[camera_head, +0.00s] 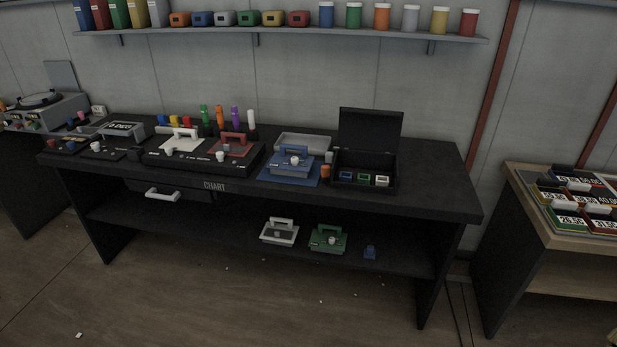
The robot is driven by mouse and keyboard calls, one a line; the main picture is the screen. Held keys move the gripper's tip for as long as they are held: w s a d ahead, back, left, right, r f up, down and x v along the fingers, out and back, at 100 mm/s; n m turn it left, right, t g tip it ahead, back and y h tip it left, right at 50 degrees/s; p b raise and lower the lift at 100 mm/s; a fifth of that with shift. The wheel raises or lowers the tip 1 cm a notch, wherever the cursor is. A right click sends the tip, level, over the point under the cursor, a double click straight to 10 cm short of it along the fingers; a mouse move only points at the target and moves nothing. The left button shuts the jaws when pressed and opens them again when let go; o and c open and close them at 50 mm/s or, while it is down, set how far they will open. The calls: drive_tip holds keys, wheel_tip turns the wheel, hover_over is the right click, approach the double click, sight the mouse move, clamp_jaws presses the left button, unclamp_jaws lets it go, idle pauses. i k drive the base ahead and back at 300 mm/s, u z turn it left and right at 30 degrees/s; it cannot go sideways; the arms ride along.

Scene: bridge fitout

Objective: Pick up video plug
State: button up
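No object in view is readable as the video plug, and I cannot tell which small piece it is. A small blue piece (370,252) sits on the lower shelf of the black desk, right of a green handled device (328,239). Small blue, green and white-topped pieces (382,181) lie in an open black case (370,131) at the right of the desktop. Small knobs and pieces also show at the desk's left end, too small to identify. My gripper is not in view.
The black desk (430,190) has a drawer marked CHART with a pale handle (162,195). A blue handled device (291,165) and several coloured markers stand on top. A wall shelf (290,35) holds binders and jars. A wooden table (530,212) stands right. The floor in front is mostly clear.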

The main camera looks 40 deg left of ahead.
sight(325, 170)
drive_tip(key=u, duration=1.85)
drive_tip(key=i, duration=0.5)
